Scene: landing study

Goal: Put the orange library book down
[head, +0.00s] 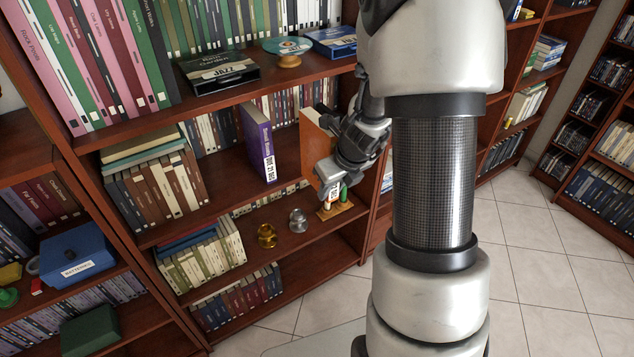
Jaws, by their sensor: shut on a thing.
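The orange library book (312,148) is upright in my gripper (330,152), in front of the middle shelf of the bookcase. My gripper is shut on the book and covers part of its right side. A purple book (257,142) with a white spine label stands upright to its left, with a gap between them. The middle shelf board (228,196) shows bare wood around the purple book. I cannot tell whether the orange book's lower edge touches the shelf.
Brown and cream books (160,185) fill the middle shelf's left end. Below are a gold ornament (267,236), a silver ornament (298,220) and a small wooden stand (335,210). My arm hides much of the right.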

